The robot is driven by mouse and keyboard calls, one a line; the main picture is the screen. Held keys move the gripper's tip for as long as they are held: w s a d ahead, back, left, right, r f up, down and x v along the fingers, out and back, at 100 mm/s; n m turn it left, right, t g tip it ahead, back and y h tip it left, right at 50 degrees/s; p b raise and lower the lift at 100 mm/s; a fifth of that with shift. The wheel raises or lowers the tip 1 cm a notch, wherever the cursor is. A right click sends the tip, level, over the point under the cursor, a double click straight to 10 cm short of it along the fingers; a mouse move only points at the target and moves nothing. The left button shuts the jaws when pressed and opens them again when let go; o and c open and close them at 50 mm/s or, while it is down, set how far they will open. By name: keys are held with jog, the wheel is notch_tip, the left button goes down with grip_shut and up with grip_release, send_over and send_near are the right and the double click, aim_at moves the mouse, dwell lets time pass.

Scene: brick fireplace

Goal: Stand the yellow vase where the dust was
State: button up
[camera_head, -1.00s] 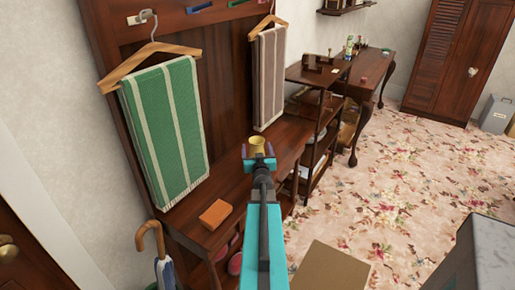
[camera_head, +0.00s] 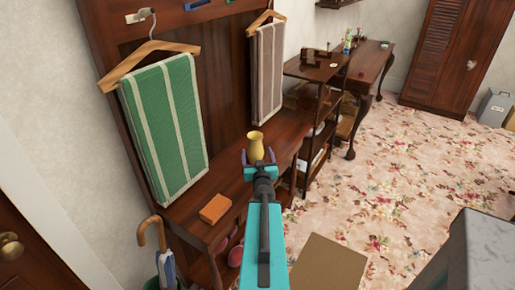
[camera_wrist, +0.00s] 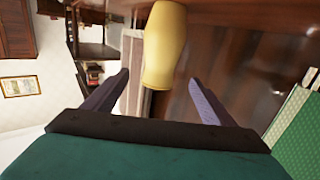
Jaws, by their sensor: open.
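The yellow vase (camera_head: 255,145) stands upright on the dark wooden bench (camera_head: 225,185) below the hanging towels. My gripper (camera_head: 258,157) is open just in front of it, with one finger to each side in the picture. In the wrist view the vase (camera_wrist: 164,45) shows large and smooth between and beyond the spread fingertips (camera_wrist: 160,75), with a gap on both sides. Its upper end in that view is cut off by the frame. No dust is visible on the bench; the spot behind the vase is hidden.
An orange brick-shaped block (camera_head: 215,208) lies on the bench left of my gripper. Green (camera_head: 168,120) and brown striped towels (camera_head: 267,75) hang behind. A cardboard-brown box (camera_head: 328,263) and a grey block (camera_head: 470,255) stand at the front right. Flowered carpet is clear beyond.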

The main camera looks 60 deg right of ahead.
jog(key=shift+a+r+p, duration=0.1)
jog(key=shift+p, duration=0.45)
jog(key=p+v, duration=0.2)
jog(key=p, duration=0.3)
jog(key=shift+s+a, duration=0.25)
jog(key=shift+s+a+p, duration=0.1)
jog(key=shift+p, duration=0.25)
dwell(0.3)
